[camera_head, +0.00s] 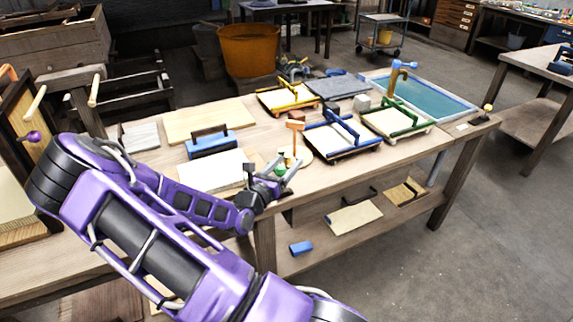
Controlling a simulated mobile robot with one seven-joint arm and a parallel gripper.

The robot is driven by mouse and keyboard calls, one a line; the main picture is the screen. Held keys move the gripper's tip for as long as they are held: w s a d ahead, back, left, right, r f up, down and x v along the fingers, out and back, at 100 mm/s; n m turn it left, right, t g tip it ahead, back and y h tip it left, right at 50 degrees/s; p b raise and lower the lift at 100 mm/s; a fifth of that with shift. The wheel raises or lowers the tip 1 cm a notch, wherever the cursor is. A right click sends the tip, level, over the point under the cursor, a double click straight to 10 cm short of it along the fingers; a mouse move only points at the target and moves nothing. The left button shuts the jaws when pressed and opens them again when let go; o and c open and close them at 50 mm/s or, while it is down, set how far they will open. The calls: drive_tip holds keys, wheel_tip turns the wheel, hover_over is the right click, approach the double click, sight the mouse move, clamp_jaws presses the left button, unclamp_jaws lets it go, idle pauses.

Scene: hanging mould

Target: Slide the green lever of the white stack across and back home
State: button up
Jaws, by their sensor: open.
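The white stack (212,172) lies flat near the front edge of the wooden table, left of my gripper. A small green knob (280,169) shows just at my gripper; it may be the green lever, but the gripper hides what it joins to. My gripper (274,169) is open at the table's front edge, beside the right end of the white stack. I cannot tell whether it touches the green knob. An orange-topped post (295,126) stands on a pale round base just behind it.
A blue block with a dark handle (211,144) sits behind the stack. Blue (343,136), green (398,123) and yellow (288,97) framed trays stand to the right, before a water-filled vat (425,95). A lower shelf holds boards and a blue block (301,248).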

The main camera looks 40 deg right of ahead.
clamp_jaws()
idle(0.4)
idle(1.1)
